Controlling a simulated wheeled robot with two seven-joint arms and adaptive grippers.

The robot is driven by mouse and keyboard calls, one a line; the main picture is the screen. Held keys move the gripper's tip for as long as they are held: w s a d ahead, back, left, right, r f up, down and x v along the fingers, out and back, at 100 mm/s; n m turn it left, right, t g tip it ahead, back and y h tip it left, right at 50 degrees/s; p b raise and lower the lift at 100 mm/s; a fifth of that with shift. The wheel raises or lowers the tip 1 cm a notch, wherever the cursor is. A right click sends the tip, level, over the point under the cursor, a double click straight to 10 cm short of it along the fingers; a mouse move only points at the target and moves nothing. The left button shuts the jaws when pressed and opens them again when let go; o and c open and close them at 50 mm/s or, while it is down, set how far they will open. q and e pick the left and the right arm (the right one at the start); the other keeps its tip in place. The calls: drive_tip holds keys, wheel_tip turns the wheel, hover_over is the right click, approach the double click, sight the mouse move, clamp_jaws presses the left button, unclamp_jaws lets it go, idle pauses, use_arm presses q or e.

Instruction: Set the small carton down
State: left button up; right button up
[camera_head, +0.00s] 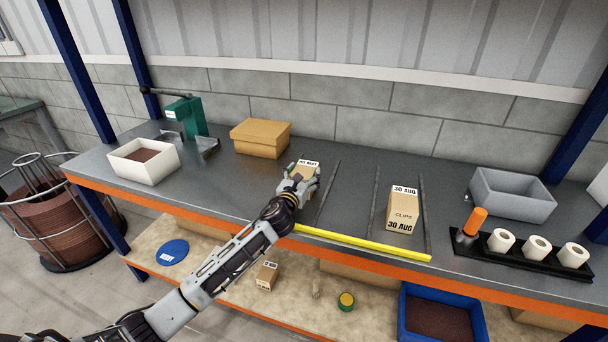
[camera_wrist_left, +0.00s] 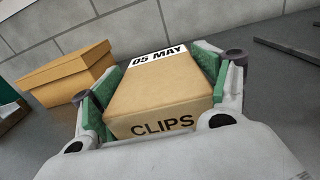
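The small carton (camera_wrist_left: 165,90) is tan, with a white label reading 05 MAY and the word CLIPS. It sits between the two green-padded fingers of my left gripper (camera_wrist_left: 160,95), which look closed against its sides. In the head view the carton (camera_head: 308,168) is over the grey bench top, mostly hidden behind my left gripper (camera_head: 300,183). I cannot tell whether its base touches the bench. My right gripper is in neither view.
A CLIPS carton (camera_head: 403,210) marked 30 AUG stands to the right between dark rails. A yellow strip (camera_head: 362,243) runs along the front edge. A lidded box (camera_head: 261,138), a white bin (camera_head: 143,162) and a grey bin (camera_head: 512,195) stand on the bench.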

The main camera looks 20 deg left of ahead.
use_arm(q)
drive_tip(key=o, duration=0.5)
drive_tip(key=shift+c, duration=0.2)
drive_tip(key=shift+o, duration=0.2)
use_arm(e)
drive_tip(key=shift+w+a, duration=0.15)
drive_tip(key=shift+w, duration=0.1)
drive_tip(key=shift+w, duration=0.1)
use_arm(q)
drive_tip(key=shift+r, duration=0.1)
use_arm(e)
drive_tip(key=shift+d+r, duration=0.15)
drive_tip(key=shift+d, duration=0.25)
use_arm(q)
drive_tip(key=shift+s, duration=1.45)
drive_tip(key=s, duration=0.5)
drive_tip(key=shift+s+a, duration=0.15)
drive_tip(key=shift+s, duration=1.9)
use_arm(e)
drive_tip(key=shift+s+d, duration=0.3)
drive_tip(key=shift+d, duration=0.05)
